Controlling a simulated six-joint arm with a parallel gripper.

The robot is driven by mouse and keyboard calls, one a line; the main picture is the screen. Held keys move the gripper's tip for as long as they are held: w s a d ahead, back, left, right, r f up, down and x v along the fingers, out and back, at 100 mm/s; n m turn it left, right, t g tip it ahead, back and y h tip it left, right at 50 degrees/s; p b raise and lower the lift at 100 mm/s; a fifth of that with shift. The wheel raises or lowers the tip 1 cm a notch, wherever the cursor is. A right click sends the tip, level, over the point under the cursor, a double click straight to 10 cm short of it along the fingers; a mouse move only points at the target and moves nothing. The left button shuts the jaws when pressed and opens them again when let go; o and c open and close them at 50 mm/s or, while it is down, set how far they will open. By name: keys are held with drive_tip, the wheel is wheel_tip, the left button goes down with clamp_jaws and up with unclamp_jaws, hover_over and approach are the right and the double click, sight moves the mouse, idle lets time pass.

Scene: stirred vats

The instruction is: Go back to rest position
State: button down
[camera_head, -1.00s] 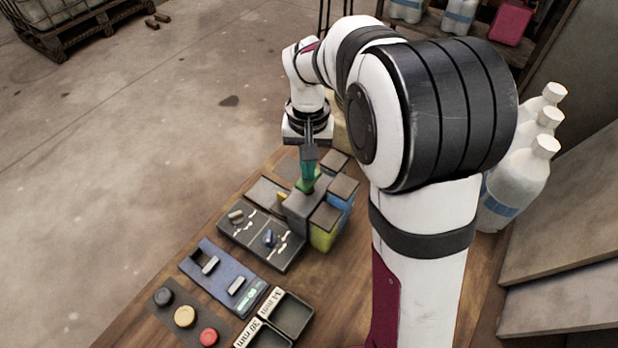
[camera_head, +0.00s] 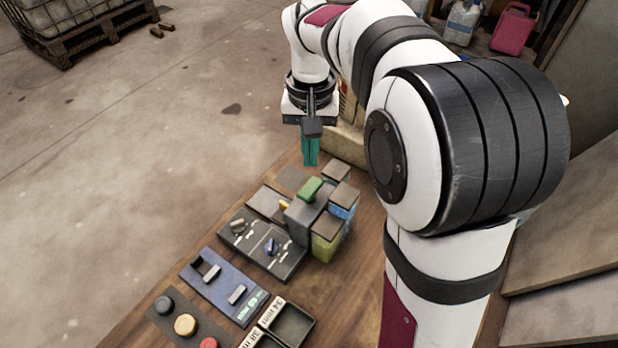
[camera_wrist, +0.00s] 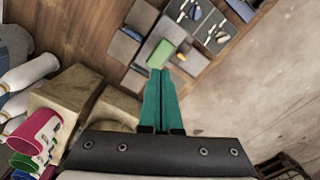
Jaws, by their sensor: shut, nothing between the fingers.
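My gripper (camera_head: 311,161) is shut and empty, its teal fingers together above the far end of the wooden bench. In the wrist view my gripper (camera_wrist: 160,74) points toward a green block (camera_wrist: 161,54). The green block (camera_head: 310,189) sits on top of a grey box (camera_head: 303,214) and is apart from the fingers in the head view. My arm reaches out over the bench from the right.
The wooden bench (camera_head: 350,285) carries a dark panel with knobs (camera_head: 262,243), a blue panel with two handles (camera_head: 220,285), several coloured buttons (camera_head: 185,324) and labelled trays (camera_head: 290,325). White bottles (camera_wrist: 30,72) and a pink container (camera_wrist: 38,128) stand in the wrist view.

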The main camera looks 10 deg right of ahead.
drive_tip(key=s+a+f+m+y, duration=0.1)
drive_tip(key=s, duration=1.2)
drive_tip(key=s+f+m, duration=0.1)
drive_tip(key=s, duration=1.1)
drive_tip(key=shift+s+a+f+m+y, duration=0.25)
drive_tip(key=shift+s+a+m+y, duration=0.05)
drive_tip(key=shift+s+a+y, duration=0.1)
drive_tip(key=shift+w+d, duration=0.1)
